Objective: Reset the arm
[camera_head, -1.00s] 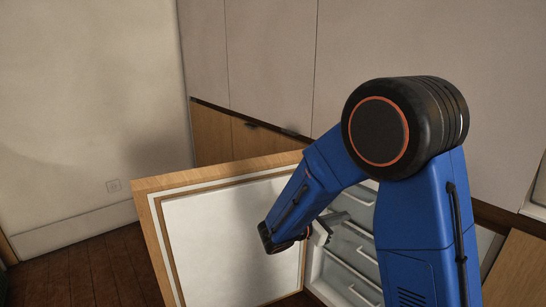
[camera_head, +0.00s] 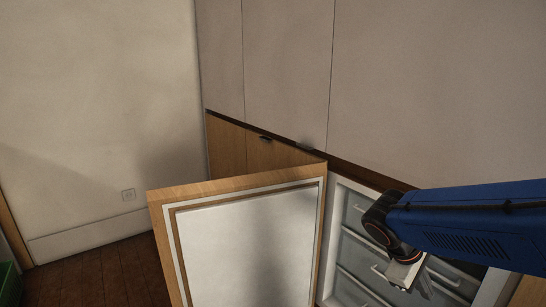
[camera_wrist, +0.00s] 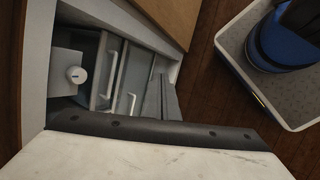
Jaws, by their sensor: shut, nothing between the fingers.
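My gripper (camera_head: 404,274) is at the right of the head view, at the end of my blue arm. It is shut and empty, in front of the open fridge's drawers (camera_head: 358,258). The arm comes in from the right edge and its wrist is bent downward. The open wood-edged door (camera_head: 245,245), with a white inner panel, stands left of the gripper, apart from it. In the wrist view the drawers and their handles (camera_wrist: 118,75) show from above. My base shows at the right there.
Closed upper cupboards (camera_head: 290,75) span the back. A pale wall (camera_head: 95,110) stands at the left. Dark wooden floor (camera_head: 105,270) is free left of the door. A green object (camera_head: 8,285) shows at the lower left corner.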

